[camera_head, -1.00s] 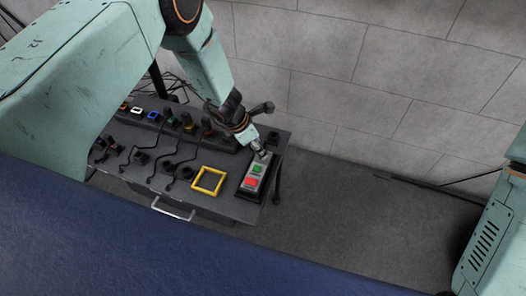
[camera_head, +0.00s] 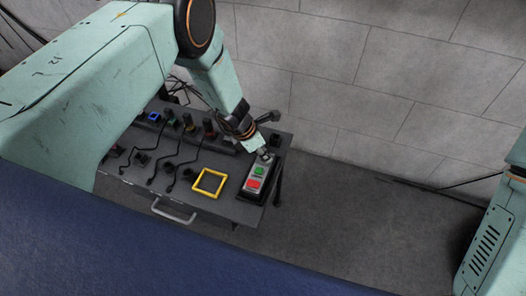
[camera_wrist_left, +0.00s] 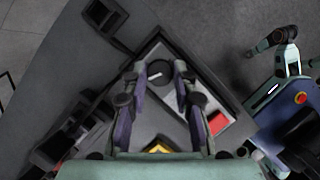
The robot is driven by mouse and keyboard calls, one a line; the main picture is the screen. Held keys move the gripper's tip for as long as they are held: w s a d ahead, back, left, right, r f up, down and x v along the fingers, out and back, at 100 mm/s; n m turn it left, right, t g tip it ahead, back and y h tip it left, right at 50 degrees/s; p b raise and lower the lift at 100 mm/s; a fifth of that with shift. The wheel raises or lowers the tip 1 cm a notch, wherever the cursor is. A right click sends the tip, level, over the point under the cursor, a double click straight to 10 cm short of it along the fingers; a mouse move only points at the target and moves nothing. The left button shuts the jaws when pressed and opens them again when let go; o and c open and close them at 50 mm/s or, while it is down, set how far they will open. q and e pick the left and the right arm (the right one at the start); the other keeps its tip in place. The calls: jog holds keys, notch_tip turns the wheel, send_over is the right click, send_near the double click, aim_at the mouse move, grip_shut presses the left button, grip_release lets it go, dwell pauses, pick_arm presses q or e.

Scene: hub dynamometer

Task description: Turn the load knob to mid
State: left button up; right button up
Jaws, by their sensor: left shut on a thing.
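The control box (camera_head: 247,191) stands at the right end of the dark table, with a green button (camera_head: 259,171) and a red button (camera_head: 253,184) on its face. The load knob (camera_wrist_left: 158,73), dark and round with a pale pointer line, is at the box's far end; my gripper mostly covers it in the head view. My left gripper (camera_head: 265,154) is over that end. In the left wrist view its two fingers (camera_wrist_left: 160,77) are on either side of the knob, shut on it. The pointer's setting cannot be read. My right gripper is out of view.
A yellow square frame (camera_head: 204,195) lies on the table (camera_head: 229,207) left of the box. Several cabled plugs and coloured sockets (camera_head: 171,122) fill the table's left and back. A dark handle (camera_head: 268,117) sticks up behind my gripper. Floor right of the table is clear.

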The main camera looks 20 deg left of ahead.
pick_arm(q)
grip_shut()
jog(key=m+b, duration=0.1)
jog(key=m, duration=0.1)
jog(key=m+g+h, duration=0.1)
jog(key=shift+w+a+f+m+b, duration=0.1)
jog(key=shift+w+m+b, duration=0.05)
jog(key=shift+m+b, duration=0.25)
jog(key=m+g+b, duration=0.1)
jog(key=m+b, duration=0.1)
jog(key=m, duration=0.1)
jog(key=shift+w+m+g, duration=0.15)
jog(key=shift+m+g, duration=0.15)
jog(key=m+g+b, duration=0.1)
jog(key=m+b, duration=0.1)
jog(key=m, duration=0.1)
jog(key=m+g+b, duration=0.1)
jog(key=m+b, duration=0.2)
jog(key=shift+w, duration=0.2)
jog(key=shift+m+g+y+b, duration=0.5)
jog(key=shift+m+g+b, duration=0.3)
jog(key=shift+m+b, duration=1.05)
jog(key=shift+m, duration=0.45)
